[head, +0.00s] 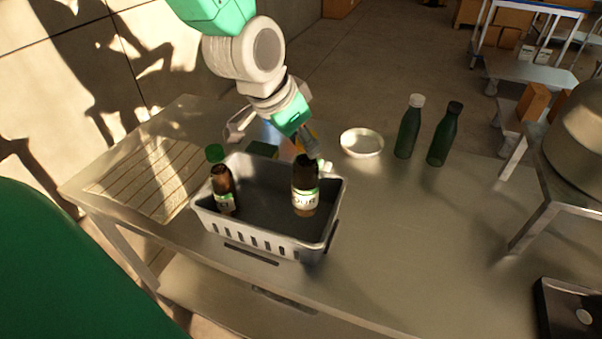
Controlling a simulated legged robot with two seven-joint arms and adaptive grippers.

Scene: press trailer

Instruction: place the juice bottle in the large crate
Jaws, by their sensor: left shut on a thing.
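The large crate (277,243) is a light grey basket with slotted sides on the metal table. Two brown bottles with pale labels, one at the left (223,190) and one at the right (305,187), stand in it. My left gripper (282,146) is over the crate's back rim, its fingers pointing down. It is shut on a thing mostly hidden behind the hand. Orange patches beside the fingers fit the juice bottle (313,132), but its outline is not clear. A green cap (215,153) shows at the crate's left back. My right gripper is not in view.
A white round dish (362,142) lies right of the crate. Two dark green bottles, one white-capped (408,128) and one dark-capped (444,135), stand farther right.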

